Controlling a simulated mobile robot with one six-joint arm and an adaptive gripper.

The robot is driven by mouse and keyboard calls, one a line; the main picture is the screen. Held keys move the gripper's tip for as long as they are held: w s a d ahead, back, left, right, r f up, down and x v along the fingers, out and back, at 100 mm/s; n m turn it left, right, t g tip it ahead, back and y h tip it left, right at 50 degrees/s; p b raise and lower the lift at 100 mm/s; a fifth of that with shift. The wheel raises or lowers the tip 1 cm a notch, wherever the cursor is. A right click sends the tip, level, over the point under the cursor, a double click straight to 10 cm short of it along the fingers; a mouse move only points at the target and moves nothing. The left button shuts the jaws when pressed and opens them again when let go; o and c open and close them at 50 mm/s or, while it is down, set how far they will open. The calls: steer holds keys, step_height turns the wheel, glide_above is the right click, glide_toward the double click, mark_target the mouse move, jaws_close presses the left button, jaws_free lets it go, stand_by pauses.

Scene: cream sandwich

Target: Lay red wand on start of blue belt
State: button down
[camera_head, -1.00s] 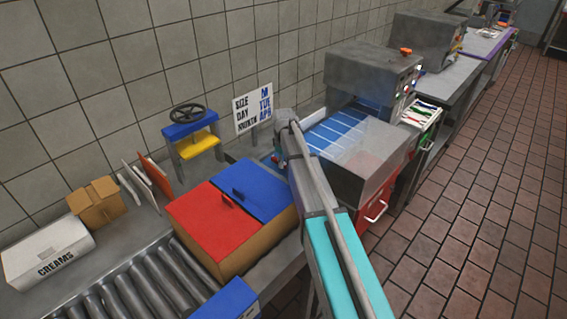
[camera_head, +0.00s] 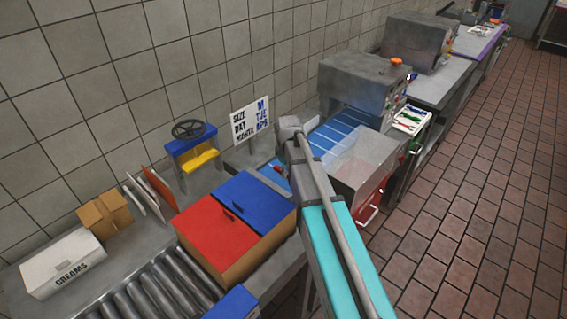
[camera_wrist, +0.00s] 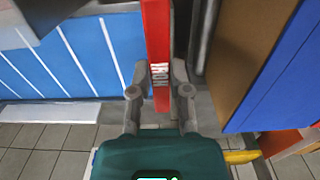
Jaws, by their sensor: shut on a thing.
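In the wrist view, my gripper (camera_wrist: 160,78) is shut on the red wand (camera_wrist: 156,35), a flat red bar with white lettering. The wand points away from the fingers, and its far end leaves the top of the picture. The blue belt (camera_wrist: 68,62), with white cross lines, lies left of the wand. The wand is beside the belt's near end; I cannot tell whether they touch. In the head view, the belt (camera_head: 340,132) runs into a grey machine. My arm hides most of the gripper there.
A box with red (camera_head: 218,235) and blue (camera_head: 256,203) lids stands left of my arm. A white sign (camera_head: 250,122) and a blue-and-yellow handwheel stand (camera_head: 192,150) are by the wall.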

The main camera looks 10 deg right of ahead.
steer(key=shift+s+d+r+p, duration=0.1)
steer(key=shift+s+r+p, duration=0.2)
steer(key=shift+s, duration=0.5)
steer(key=shift+s+r+p, duration=0.15)
steer(key=shift+s+r, duration=0.2)
steer(key=shift+s, duration=0.4)
steer(key=shift+d, duration=0.15)
